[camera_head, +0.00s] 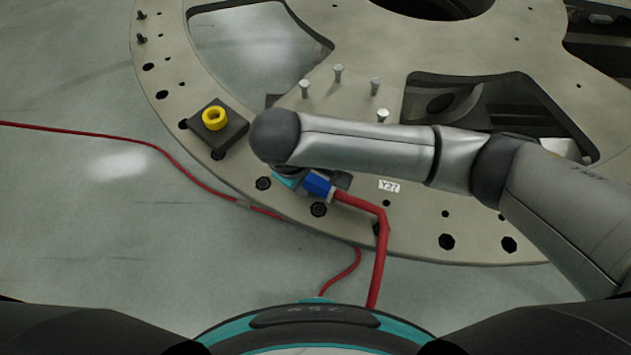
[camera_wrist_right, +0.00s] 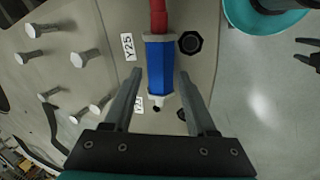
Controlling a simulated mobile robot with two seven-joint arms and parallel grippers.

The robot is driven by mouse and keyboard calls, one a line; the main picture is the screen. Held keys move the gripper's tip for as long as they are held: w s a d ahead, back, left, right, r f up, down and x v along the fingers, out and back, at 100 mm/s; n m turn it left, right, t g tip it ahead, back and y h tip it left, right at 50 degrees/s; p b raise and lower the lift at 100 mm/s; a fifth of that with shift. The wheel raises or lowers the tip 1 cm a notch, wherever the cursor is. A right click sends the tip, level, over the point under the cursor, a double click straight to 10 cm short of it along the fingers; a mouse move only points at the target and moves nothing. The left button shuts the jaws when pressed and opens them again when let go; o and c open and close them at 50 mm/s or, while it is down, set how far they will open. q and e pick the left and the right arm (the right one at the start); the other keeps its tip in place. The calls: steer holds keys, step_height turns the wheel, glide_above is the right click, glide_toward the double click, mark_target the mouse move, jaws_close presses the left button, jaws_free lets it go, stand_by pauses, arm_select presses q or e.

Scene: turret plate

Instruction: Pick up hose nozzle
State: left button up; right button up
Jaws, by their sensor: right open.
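The hose nozzle (camera_head: 319,186) is a blue body on a red hose, over the front part of the turret plate (camera_head: 420,225). In the right wrist view the blue nozzle (camera_wrist_right: 159,65) lies between the two fingers of my right gripper (camera_wrist_right: 160,74). The fingers are apart, with a visible gap on each side of the nozzle. In the head view my right arm covers most of that gripper. Two dark prongs at the right edge of the wrist view may be my left gripper (camera_wrist_right: 306,51), cut off by the frame.
A yellow ring (camera_head: 215,118) sits on a dark square block (camera_head: 233,130) left of my arm. Several upright bolts (camera_head: 338,73) stand behind the arm. The red hose (camera_head: 381,245) runs toward my base. A thin red cable (camera_head: 165,152) crosses the grey floor (camera_head: 90,220).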

mark_target(313, 181)
steer(key=x, duration=0.3)
steer(key=shift+d+f, duration=0.1)
steer(key=shift+c, duration=0.3)
jaws_close()
